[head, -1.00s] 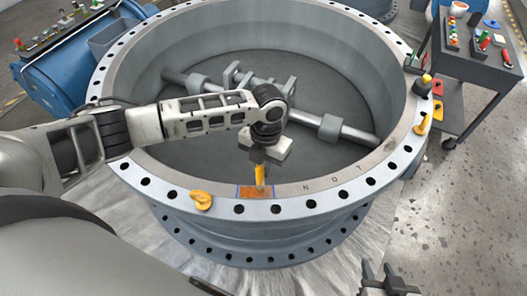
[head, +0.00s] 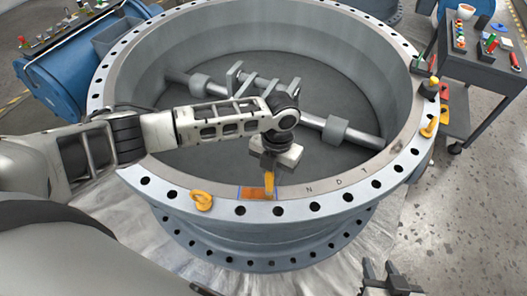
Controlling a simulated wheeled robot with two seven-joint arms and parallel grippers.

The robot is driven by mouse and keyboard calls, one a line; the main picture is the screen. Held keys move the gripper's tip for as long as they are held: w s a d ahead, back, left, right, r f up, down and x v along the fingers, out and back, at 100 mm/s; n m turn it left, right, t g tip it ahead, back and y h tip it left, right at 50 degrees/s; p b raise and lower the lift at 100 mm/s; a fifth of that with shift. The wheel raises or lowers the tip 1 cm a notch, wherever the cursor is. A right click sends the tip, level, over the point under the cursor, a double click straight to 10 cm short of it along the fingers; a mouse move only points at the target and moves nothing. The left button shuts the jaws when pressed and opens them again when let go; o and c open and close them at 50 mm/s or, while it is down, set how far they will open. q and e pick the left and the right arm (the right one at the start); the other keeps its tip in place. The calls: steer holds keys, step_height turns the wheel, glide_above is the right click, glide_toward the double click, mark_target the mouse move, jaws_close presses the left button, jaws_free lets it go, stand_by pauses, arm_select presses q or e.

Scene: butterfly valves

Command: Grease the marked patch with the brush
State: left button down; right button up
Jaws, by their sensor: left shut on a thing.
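The marked patch (head: 252,193) is an orange area with a blue outline on the near rim of the large grey valve ring (head: 325,202). My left gripper (head: 269,169) is above the rim, shut on the brush (head: 269,182), which has a yellow-orange body. The brush points down, with its lower end at the right part of the patch; the exact contact is too small to tell. My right gripper (head: 381,270) is at the bottom edge, away from the ring, with its fingers apart and nothing between them.
A yellow lifting eye (head: 201,200) stands on the rim left of the patch, and another (head: 429,128) at the right. A dark knob (head: 430,87) is near the second. A shaft (head: 365,137) crosses inside the ring. A tool cart (head: 483,62) stands at the right.

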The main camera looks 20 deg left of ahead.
arm_select(q)
step_height(320, 180, up, 8)
steer(key=a+p, duration=0.1)
steer(key=shift+s+a+p, duration=0.3)
steer(key=shift+a+p, duration=0.05)
steer(key=shift+p, duration=0.05)
stand_by(1.0)
